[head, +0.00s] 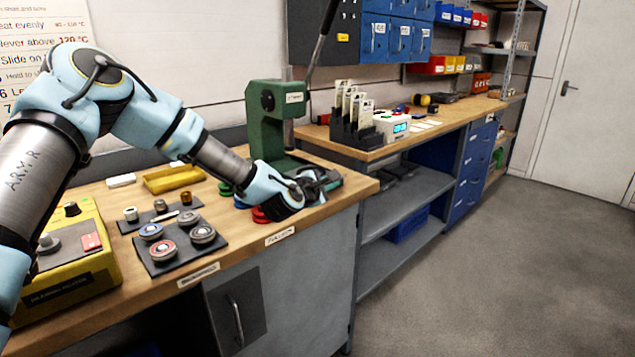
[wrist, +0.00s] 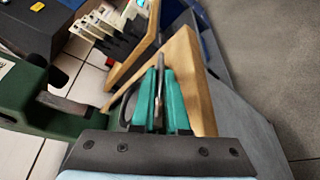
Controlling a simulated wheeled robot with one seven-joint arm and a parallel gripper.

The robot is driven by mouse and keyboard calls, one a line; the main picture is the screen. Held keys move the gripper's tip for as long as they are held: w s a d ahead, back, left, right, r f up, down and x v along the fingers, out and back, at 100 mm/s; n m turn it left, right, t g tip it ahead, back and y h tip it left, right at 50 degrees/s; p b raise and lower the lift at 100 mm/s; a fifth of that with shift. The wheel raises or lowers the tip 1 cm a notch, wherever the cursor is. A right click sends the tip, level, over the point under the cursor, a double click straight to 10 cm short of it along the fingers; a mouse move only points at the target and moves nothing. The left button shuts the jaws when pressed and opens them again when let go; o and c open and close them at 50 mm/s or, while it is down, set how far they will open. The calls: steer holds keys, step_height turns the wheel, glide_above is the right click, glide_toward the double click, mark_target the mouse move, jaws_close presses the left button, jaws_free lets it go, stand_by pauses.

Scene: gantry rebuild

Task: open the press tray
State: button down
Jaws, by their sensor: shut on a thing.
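The green press (head: 272,125) stands at the back of the workbench, its lever raised. The dark press tray (head: 336,182) is at the foot of the press, near the bench's right end, and is partly hidden by my gripper (head: 318,180). In the wrist view my gripper (wrist: 160,82) has its teal fingers close together around a thin grey upright piece (wrist: 158,88), which looks like the tray's handle. The press also shows at the left of the wrist view (wrist: 35,105). How far out the tray stands I cannot tell.
A dark mat (head: 178,262) with several round parts lies left of my gripper, beside a yellow heater box (head: 70,260). Red and green discs lie close by my gripper. A second bench (head: 400,146) with a card rack (head: 350,128) stands to the right. The floor at right is clear.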

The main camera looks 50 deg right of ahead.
steer(key=shift+s, duration=0.25)
steer(key=c, duration=1.2)
jaws_free()
steer(key=shift+a, duration=0.15)
steer(key=b+v, duration=0.3)
steer(key=v, duration=0.7)
steer(key=shift+a, duration=0.3)
steer(key=shift+s+r, duration=0.1)
steer(key=shift+s, duration=0.05)
